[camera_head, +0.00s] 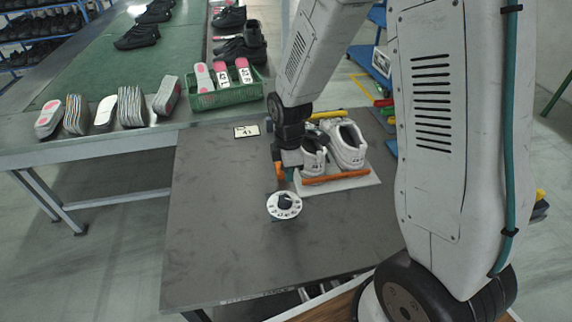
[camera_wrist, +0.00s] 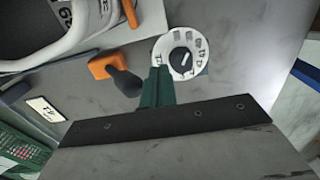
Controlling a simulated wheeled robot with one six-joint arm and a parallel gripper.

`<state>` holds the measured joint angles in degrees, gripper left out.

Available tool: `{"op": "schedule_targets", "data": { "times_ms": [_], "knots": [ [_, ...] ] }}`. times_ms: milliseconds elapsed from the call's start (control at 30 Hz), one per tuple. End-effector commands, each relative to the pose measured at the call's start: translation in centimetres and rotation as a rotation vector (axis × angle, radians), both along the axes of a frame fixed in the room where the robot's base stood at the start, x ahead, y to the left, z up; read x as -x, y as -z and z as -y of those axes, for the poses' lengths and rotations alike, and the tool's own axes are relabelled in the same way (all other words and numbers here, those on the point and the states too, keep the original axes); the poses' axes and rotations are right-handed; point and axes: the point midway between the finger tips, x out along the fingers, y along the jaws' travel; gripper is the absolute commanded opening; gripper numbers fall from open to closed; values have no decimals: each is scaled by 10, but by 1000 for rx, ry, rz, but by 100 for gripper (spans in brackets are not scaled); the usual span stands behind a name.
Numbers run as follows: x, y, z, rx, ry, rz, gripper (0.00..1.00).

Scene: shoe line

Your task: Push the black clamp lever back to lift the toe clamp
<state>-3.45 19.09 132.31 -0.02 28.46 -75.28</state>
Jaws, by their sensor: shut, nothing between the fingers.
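The black clamp lever (camera_wrist: 126,83) sticks out of an orange clamp block (camera_wrist: 108,65) in the wrist view. In the head view the orange clamp part (camera_head: 279,170) shows at the left end of the shoe fixture, and the lever is not clear there. My gripper (camera_wrist: 158,80) is shut and empty, its dark green fingers just right of the lever in the wrist view. I cannot tell whether they touch. A pair of white shoes (camera_head: 346,146) sits on a pale plate (camera_head: 362,180) between an orange bar (camera_head: 335,177) and a yellow bar (camera_head: 327,115).
A white dial with a black knob (camera_head: 284,205) lies in front of the clamp, also near my fingers in the wrist view (camera_wrist: 180,57). A small card (camera_head: 246,131) lies at the back. A green crate (camera_head: 225,95) stands on the neighbouring bench. The dark table's front is clear.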

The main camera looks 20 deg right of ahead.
Motion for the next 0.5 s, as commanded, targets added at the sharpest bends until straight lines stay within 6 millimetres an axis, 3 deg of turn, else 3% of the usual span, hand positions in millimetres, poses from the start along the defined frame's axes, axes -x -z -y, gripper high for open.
{"op": "schedule_targets", "data": {
  "times_ms": [500],
  "knots": [
    [1, -33, 0, 0, 0, 0, 0]
  ]
}}
